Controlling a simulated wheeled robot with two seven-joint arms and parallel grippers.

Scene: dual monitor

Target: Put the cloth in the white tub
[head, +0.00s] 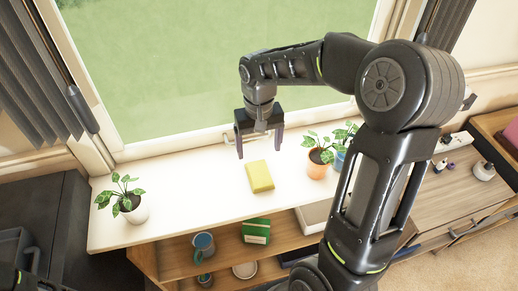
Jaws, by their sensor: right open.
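A yellow folded cloth (259,177) lies on the white top of the low shelf unit, below the window. My right gripper (258,152) points down just behind and above the cloth, with its two fingers apart and nothing between them. It looks clear of the cloth. A pale box-like thing (313,217) shows on the shelf below the white top, partly behind my right arm; I cannot tell if it is the white tub. Dark parts of my left arm show at the lower left corner, and its jaws cannot be made out.
A potted plant (134,206) stands at the left of the white top (190,195), and an orange pot (318,166) and a blue pot (339,158) stand right of the cloth. Mugs (203,243) and a green box (256,231) are on the shelf below. The top left of the cloth is clear.

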